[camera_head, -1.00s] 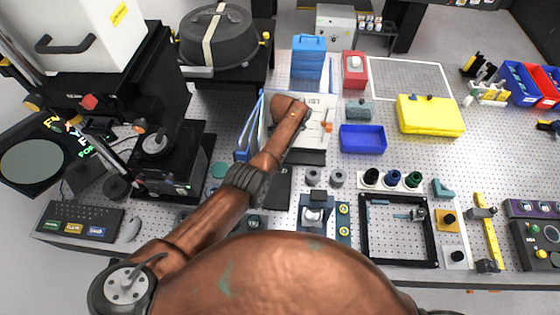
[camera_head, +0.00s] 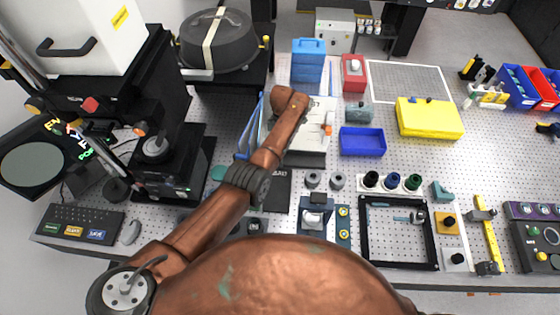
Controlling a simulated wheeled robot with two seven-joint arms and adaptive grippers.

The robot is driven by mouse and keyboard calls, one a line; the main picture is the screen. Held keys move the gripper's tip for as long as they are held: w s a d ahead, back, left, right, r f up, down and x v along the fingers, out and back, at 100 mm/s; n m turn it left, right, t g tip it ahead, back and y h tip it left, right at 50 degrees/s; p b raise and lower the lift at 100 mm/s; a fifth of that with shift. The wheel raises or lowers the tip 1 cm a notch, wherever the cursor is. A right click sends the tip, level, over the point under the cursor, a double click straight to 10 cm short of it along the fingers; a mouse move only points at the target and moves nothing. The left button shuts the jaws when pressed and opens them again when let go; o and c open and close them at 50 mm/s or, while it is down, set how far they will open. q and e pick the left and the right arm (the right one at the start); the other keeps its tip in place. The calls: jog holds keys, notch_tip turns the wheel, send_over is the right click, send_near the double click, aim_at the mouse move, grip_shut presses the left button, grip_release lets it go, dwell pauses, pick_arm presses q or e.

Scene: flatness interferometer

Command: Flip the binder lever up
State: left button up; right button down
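A white and grey flat piece (camera_head: 316,117) with dark markings and a small orange part (camera_head: 328,130) at its right edge lies on the perforated table, partly hidden by my brown arm. A thin blue upright piece (camera_head: 250,128) stands at its left. I cannot clearly tell which part is the binder, and no lever can be made out. My arm reaches from the lower left across the table, its far end bent over the white piece. No gripper fingers show; the end of the arm beyond the bend is hidden.
A blue tray (camera_head: 362,142), a yellow case (camera_head: 430,118) and a red box (camera_head: 354,75) stand to the right. A blue box (camera_head: 308,60) stands behind. A black frame (camera_head: 398,264) lies in front.

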pick_arm(q)
jog(key=shift+v, duration=1.15)
